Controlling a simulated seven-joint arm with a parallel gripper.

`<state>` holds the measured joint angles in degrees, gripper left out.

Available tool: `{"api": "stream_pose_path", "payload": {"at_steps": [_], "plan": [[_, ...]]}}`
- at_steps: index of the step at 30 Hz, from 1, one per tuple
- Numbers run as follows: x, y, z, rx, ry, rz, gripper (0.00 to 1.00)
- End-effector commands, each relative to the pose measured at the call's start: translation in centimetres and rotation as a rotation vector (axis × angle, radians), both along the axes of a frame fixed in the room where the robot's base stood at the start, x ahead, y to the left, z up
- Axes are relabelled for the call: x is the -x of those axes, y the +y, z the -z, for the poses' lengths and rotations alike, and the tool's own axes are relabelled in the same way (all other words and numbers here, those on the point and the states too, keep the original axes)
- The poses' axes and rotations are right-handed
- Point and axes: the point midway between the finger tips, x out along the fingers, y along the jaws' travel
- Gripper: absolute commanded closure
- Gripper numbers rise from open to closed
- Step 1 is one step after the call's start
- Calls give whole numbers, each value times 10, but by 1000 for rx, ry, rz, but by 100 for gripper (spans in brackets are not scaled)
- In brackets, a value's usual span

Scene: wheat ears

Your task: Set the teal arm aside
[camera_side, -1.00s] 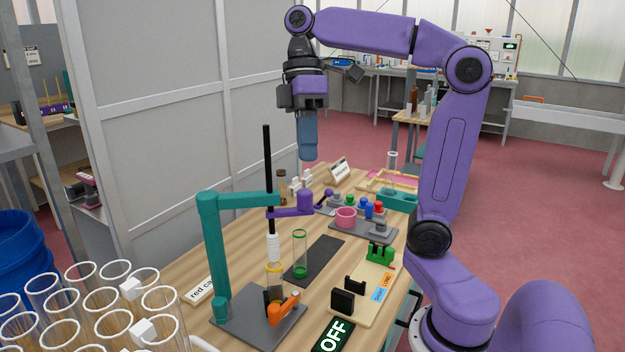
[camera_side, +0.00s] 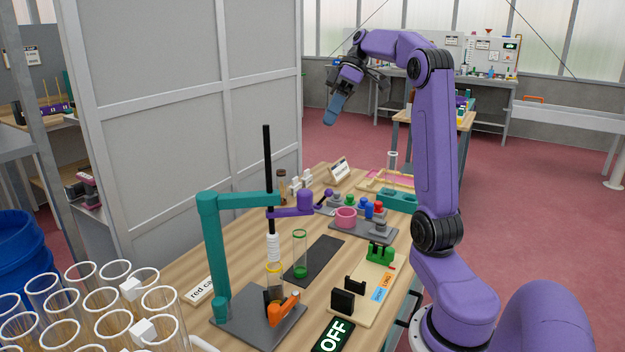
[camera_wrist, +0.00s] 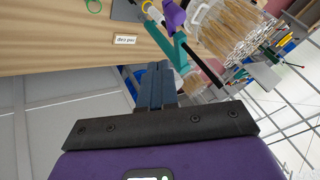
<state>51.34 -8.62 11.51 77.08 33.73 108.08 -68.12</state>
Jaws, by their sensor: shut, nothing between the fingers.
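The teal arm (camera_side: 214,250) stands upright on a grey base plate (camera_side: 285,325) at the near left of the wooden bench. Its upper bar (camera_side: 245,199) reaches right to a black rod (camera_side: 267,170). A purple arm piece (camera_side: 295,209) sits just right of the rod. In the wrist view the teal arm (camera_wrist: 176,48) shows beyond my fingers. My gripper (camera_side: 331,121) is shut and empty, high above the far end of the bench and well apart from the teal arm. Its blue fingers (camera_wrist: 155,66) lie together in the wrist view.
A glass tube with a yellow ring (camera_side: 274,268) and an orange lever (camera_side: 284,308) are on the base plate. A green-ringed tube (camera_side: 300,252) stands on a dark strip. Several glass tubes (camera_side: 100,300) fill the near left corner. A grey panel wall (camera_side: 180,130) borders the bench's left side.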

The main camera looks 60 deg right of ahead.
Motion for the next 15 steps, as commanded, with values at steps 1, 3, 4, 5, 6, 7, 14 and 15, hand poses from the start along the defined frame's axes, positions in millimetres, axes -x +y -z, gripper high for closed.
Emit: {"api": "stream_pose_path", "payload": {"at_steps": [1, 3, 4, 5, 6, 7, 14, 15], "plan": [[0, -1, 7, -4, 1, 1, 100], [0, 0, 17, -4, 3, 0, 100], [0, 0, 20, -4, 3, 0, 100], [0, 0, 24, -3, 2, 0, 100], [1, 0, 29, -2, 2, -1, 100], [0, 0, 33, -2, 4, 1, 100], [0, 0, 50, 1, 2, 0, 100], [0, 0, 50, 1, 2, 0, 100]]}}
